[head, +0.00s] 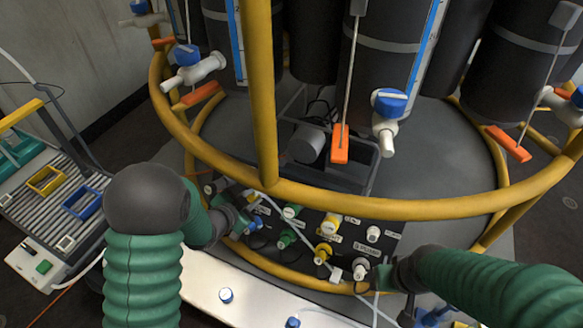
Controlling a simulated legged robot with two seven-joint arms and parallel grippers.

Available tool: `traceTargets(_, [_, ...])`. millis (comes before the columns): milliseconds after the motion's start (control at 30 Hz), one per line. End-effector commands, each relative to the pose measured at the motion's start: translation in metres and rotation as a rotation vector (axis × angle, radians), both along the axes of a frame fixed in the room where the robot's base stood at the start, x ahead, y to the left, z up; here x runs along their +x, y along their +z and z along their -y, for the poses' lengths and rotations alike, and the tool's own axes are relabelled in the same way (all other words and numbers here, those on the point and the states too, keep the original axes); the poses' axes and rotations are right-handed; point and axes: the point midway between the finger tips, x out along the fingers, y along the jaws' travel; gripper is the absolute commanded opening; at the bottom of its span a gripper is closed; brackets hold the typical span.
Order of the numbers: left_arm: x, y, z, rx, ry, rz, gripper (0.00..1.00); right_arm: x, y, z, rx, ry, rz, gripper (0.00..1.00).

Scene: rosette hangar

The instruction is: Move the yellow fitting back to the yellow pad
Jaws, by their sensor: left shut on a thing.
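A yellow fitting (322,254) sits at the front of the dark connector panel (308,270), just below a yellow port (330,225). The yellow pad shows as a yellow square frame (45,180) on the ribbed tray at the far left, and it looks empty. My left gripper (244,215) is at the panel's left end, beside a blue fitting (257,223).
A yellow tubular rail (400,210) curves above the panel, with a yellow post at its middle. The ribbed tray (70,222) also holds a blue frame (82,203). Thin hoses cross the panel. Black cylinders with blue-capped valves (389,102) stand behind.

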Motion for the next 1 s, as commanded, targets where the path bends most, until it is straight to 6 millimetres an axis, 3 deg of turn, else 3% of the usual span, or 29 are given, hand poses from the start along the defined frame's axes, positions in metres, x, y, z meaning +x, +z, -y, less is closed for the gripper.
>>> traceTargets(567, [0.0,0.001,0.0,0.0,0.0,0.0,0.0,0.0,0.001,0.0,0.0,0.0,0.0,0.47])
traceTargets(1000, [-0.014,0.01,-0.006,0.001,0.0,-0.001,0.0,0.0,0.01,0.0,0.0,0.0,0.0,0.47])
